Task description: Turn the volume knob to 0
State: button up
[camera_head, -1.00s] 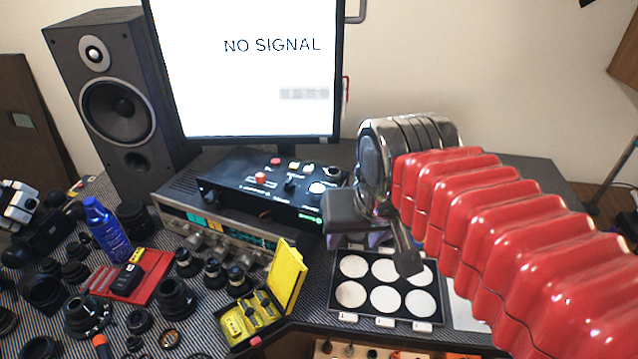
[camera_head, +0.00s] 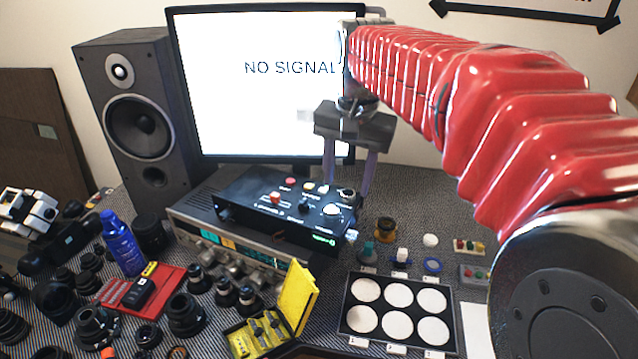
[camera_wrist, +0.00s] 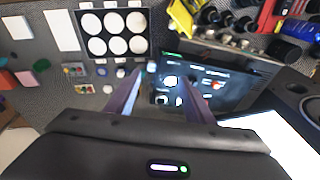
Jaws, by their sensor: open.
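A black control box (camera_head: 255,212) with red buttons, a black knob (camera_head: 303,205), a bright white round control (camera_head: 332,210) and a silver-topped knob (camera_head: 346,193) sits on a silver receiver (camera_head: 208,236). The receiver has its own row of knobs (camera_head: 235,270). I cannot read which knob is the volume. My gripper (camera_head: 347,184) is open and empty, pointing down at the right end of the box, its fingers either side of the silver-topped knob in the picture. In the wrist view the control box (camera_wrist: 205,88) lies between and beyond the spread fingers (camera_wrist: 160,76); contact cannot be told.
A monitor (camera_head: 250,90) stands behind the box and a speaker (camera_head: 140,110) to its left. A tray of white discs (camera_head: 375,345), a yellow case (camera_head: 297,295), small bottles (camera_head: 385,229) and several lenses (camera_head: 185,314) crowd the front.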

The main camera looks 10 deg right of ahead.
aim_at(333, 209)
jog(key=w+f+m+g, duration=0.2)
jog(key=w+f+m, duration=0.1)
jog(key=w, duration=0.9)
jog(key=shift+m, duration=0.4)
notch_tip(333, 209, down, 14)
jog(key=shift+r, duration=0.1)
dwell(0.4)
jog(key=c, duration=1)
jog(key=shift+d, duration=0.2)
jog(key=shift+c, duration=0.2)
jog(key=shift+a, duration=0.1)
